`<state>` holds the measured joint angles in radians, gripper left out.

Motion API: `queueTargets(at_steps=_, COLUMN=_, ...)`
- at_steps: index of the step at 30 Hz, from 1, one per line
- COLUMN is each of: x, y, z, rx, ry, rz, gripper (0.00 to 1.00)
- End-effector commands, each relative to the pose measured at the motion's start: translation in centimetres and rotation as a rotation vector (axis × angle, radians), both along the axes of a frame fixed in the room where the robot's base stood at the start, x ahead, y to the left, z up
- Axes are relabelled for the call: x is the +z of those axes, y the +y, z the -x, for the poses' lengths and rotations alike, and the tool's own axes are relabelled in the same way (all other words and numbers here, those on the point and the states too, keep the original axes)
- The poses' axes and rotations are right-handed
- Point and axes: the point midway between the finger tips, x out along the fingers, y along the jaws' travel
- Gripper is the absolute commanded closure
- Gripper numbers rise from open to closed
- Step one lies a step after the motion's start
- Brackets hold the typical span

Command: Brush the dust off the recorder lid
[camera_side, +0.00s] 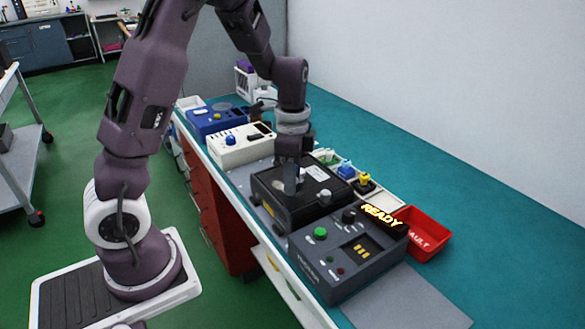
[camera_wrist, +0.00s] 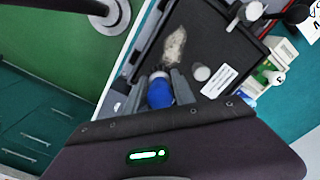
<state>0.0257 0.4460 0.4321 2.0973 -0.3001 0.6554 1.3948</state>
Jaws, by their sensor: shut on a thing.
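The recorder is a black box on the teal bench, and its dark lid (camera_side: 268,180) lies under my gripper (camera_side: 291,188) in the side view. In the wrist view the lid (camera_wrist: 205,45) carries a pale, smeared patch of dust (camera_wrist: 175,47) just beyond my fingertips. A white label (camera_wrist: 220,80) and a pale round spot (camera_wrist: 202,73) are to the right. My gripper (camera_wrist: 160,84) is shut on a blue-handled tool (camera_wrist: 159,95), apparently the brush. Its tip is mostly hidden, and I cannot tell whether it touches the lid.
A grey control box (camera_side: 345,262) with a lit READY display (camera_side: 382,215) stands in front of the recorder. A red FAULT bin (camera_side: 424,236) is to its right. A white device (camera_side: 240,146) and a blue device (camera_side: 214,121) stand behind. The bench's right side is clear.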

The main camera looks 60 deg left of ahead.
Motion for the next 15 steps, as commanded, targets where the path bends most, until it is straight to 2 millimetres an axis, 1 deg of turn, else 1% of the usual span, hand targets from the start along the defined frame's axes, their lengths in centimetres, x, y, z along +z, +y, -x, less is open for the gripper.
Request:
queueTargets(at_steps=5, x=-1.9, y=0.0, z=0.1, rx=0.002, ry=0.003, rz=0.000, gripper=1.00)
queueTargets(at_steps=8, x=-2.0, y=1.1, z=0.0, rx=0.003, ry=-0.001, rz=-0.001, gripper=1.00)
queueTargets(at_steps=15, x=-1.4, y=3.3, z=0.0, rx=0.003, ry=-0.001, rz=-0.001, gripper=1.00)
